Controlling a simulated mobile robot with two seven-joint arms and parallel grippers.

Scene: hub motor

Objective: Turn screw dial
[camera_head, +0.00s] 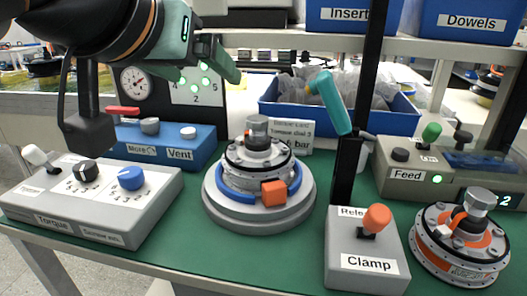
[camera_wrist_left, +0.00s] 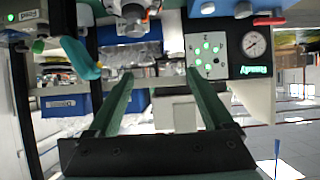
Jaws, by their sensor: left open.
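The grey control box (camera_head: 150,215) at the left front carries a black dial (camera_head: 85,171) and a blue dial (camera_head: 130,178), each beside a printed scale. Its front labels read "Torque" and a smaller one that looks like "Screw dial". Where the dials point is too small to tell surely. My left gripper (camera_head: 204,74) is above and behind this box, in front of the gauge panel, apart from both dials. It is open and empty; its two green fingers stand wide apart in the left wrist view (camera_wrist_left: 160,76). My right gripper is not in view.
A hub motor (camera_head: 258,165) sits on a round grey stand at centre. Around it are a blue Vent box (camera_head: 203,150), a Clamp box (camera_head: 366,248) with an orange-tipped lever, a Feed box (camera_head: 400,175) and a second hub (camera_head: 460,245). A black post (camera_head: 362,100) rises right of centre.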

